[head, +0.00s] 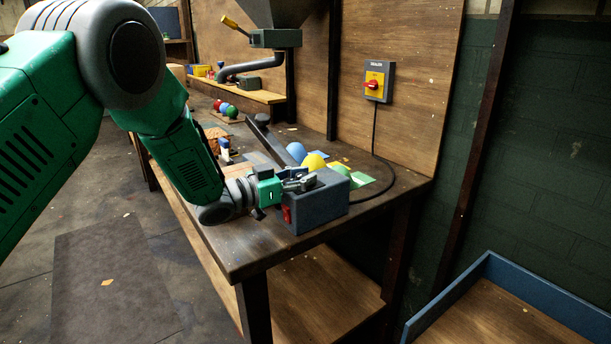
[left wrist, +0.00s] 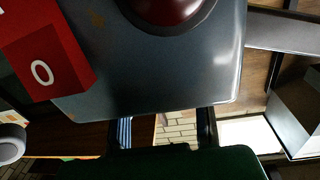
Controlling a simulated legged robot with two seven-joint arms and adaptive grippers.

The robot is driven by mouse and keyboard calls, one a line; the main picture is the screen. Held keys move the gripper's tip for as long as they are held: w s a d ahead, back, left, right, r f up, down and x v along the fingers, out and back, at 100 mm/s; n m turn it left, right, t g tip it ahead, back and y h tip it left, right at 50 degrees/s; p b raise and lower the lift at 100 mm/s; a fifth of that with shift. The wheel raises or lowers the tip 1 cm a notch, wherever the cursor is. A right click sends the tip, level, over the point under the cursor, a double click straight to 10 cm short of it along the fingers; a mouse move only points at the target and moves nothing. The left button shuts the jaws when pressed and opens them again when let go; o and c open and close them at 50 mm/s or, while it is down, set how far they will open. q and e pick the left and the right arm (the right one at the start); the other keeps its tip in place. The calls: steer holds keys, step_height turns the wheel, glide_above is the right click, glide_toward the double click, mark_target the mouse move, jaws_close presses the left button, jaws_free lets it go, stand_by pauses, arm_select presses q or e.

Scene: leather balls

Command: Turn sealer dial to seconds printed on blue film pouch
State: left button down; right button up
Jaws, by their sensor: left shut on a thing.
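The sealer (head: 325,205), a blue-grey box with a long dark bar (head: 277,138) behind it, stands at the near end of the bench. A red switch (head: 287,214) is on its end; in the left wrist view the switch (left wrist: 45,62) is marked 0, beside a dark red dome (left wrist: 170,6). My left gripper (head: 300,182) is shut at the top of the box, on what seems to be the dial. Its fingers (left wrist: 163,128) pass behind the box edge, so dial and marks are hidden. A blue ball (head: 296,151) lies behind; blue film and print cannot be made out.
A yellow ball (head: 313,162) and green film (head: 361,180) lie behind the sealer. A wall switch (head: 375,83) has a cable down to the bench (head: 255,258). A blue-edged tray (head: 455,292) is at lower right. More balls (head: 225,109) lie at the far end.

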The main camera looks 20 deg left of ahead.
arm_select(q)
steer(key=c, duration=1.2)
jaws_free()
steer(key=shift+a, duration=0.1)
steer(key=shift+s, duration=0.1)
steer(key=shift+a, duration=0.15)
steer(key=v, duration=1.2)
steer(key=shift+f, duration=0.1)
